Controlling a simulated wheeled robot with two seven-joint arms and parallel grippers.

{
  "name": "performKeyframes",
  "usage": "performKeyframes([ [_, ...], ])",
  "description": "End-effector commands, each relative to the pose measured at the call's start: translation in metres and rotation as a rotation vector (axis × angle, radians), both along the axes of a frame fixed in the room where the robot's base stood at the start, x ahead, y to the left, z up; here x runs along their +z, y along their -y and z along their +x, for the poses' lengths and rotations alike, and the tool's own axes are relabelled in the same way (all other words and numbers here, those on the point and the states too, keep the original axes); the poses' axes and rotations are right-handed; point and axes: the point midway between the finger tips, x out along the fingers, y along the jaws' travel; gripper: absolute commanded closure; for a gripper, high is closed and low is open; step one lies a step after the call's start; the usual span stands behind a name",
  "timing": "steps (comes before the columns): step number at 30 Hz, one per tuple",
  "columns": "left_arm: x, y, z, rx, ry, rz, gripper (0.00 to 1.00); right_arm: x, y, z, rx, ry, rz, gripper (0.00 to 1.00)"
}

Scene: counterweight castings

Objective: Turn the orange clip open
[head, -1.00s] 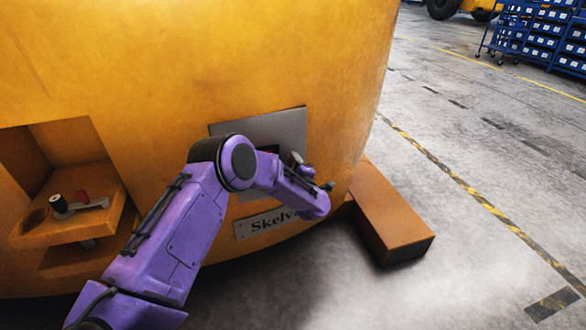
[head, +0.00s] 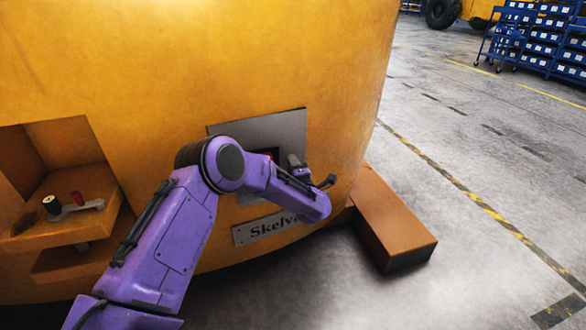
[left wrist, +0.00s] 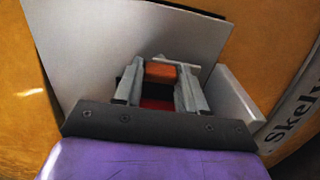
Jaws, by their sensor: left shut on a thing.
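The orange clip (left wrist: 160,72) shows in the left wrist view between the two grey fingers of my left gripper (left wrist: 159,82), which is shut on it. Behind and below the clip is a dark recess with a red part (left wrist: 157,103) in it. The recess sits in a grey metal panel (head: 288,127) on the yellow casting. In the head view my purple left arm reaches across to this panel and hides much of its lower part and the clip. My right gripper is in neither view.
A "Skelv…" nameplate (head: 262,229) is below the panel, partly behind my arm. A ledge (head: 90,222) at left holds a small tool and two small cylinders. An orange-brown block (head: 395,220) juts out at right. The floor beyond is open, with blue bin racks (head: 545,40) far back.

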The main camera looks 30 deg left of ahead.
Motion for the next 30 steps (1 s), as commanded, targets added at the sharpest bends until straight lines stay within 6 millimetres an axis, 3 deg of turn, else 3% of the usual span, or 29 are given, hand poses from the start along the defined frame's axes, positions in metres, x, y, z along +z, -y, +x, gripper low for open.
performKeyframes([
  [7, -0.002, 0.001, -0.001, -0.001, -0.003, -0.003, 0.90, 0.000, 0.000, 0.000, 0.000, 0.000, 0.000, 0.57],
  [8, -0.002, 0.001, -0.001, -0.001, -0.003, -0.003, 0.53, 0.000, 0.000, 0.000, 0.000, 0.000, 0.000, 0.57],
  [9, -0.002, 0.001, -0.001, -0.001, -0.003, -0.003, 0.40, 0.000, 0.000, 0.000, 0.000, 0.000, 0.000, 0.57],
  [10, -0.002, 0.001, -0.001, -0.001, -0.003, -0.002, 0.34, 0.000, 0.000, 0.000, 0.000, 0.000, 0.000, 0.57],
  [20, 0.000, 0.004, -0.003, -0.001, -0.002, -0.001, 0.34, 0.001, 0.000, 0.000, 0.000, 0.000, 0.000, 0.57],
  [30, 0.000, 0.060, -0.050, -0.005, -0.004, 0.000, 0.34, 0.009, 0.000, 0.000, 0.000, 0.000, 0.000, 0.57],
])
